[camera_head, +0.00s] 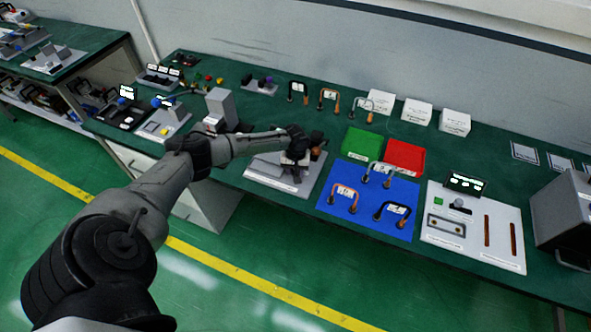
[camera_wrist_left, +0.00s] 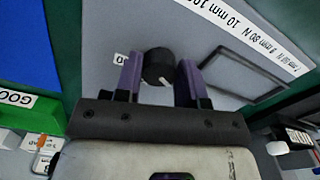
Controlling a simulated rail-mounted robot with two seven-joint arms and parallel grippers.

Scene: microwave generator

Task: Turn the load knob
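My left gripper (camera_head: 296,158) reaches in from the left and sits over a grey device on a light base plate (camera_head: 262,172) in the head view. In the left wrist view, its two purple fingers (camera_wrist_left: 160,80) stand apart, one on each side of a black round knob (camera_wrist_left: 155,66) with a pale pointer mark. Small gaps seem to show beside the knob, but I cannot tell whether either finger touches it. A small white label, partly covered by the left finger, lies beside the knob. In the head view the gripper hides the knob. My right gripper is not in view.
Green (camera_head: 360,144), red (camera_head: 404,157) and blue (camera_head: 335,205) mats lie right of the device. Several U-shaped handled parts stand on the blue mat. A white fixture board (camera_head: 470,245) is farther right. A grey upright block (camera_head: 222,108) stands left of the device.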

